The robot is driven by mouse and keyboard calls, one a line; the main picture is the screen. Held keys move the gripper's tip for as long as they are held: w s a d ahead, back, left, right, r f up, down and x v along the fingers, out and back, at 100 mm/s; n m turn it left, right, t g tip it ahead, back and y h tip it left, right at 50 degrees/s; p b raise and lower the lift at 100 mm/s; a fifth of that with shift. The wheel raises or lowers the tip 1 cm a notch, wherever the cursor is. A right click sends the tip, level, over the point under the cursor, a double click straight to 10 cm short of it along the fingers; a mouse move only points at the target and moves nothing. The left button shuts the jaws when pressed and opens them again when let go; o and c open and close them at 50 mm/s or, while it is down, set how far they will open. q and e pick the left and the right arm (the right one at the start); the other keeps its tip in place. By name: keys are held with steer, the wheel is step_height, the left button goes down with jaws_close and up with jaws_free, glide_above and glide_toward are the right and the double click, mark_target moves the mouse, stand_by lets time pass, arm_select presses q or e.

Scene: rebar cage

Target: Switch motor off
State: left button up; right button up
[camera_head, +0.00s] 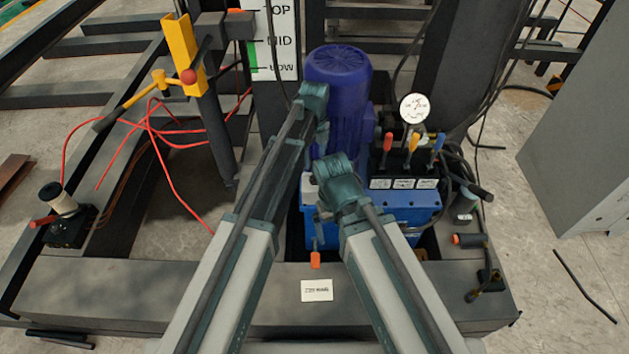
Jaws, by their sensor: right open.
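The motor (338,68) is a dark blue upright cylinder with a ribbed round top, standing behind the blue hydraulic unit (408,207). An orange-tipped lever (315,260) hangs at the front of the unit. I cannot tell which part is the motor's switch. My right gripper (324,192) is open and empty at the front left of the unit; its fingers are small and partly hidden by my arm. My left arm reaches up to the motor's left side, and its gripper is hidden. My arms cover part of the unit.
Red, yellow and blue levers (412,143) and a round gauge (413,107) stand right of the motor. A level sign (272,40) and a yellow bracket (182,52) are at the left. Red hoses (165,140) trail there. A grey cabinet (585,130) stands far right.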

arm_select(q)
step_height(320, 180, down, 9)
steer(key=b, duration=0.7)
steer(key=shift+b, duration=0.35)
steer(key=shift+r, duration=0.1)
steer(key=shift+c, duration=0.2)
jaws_close()
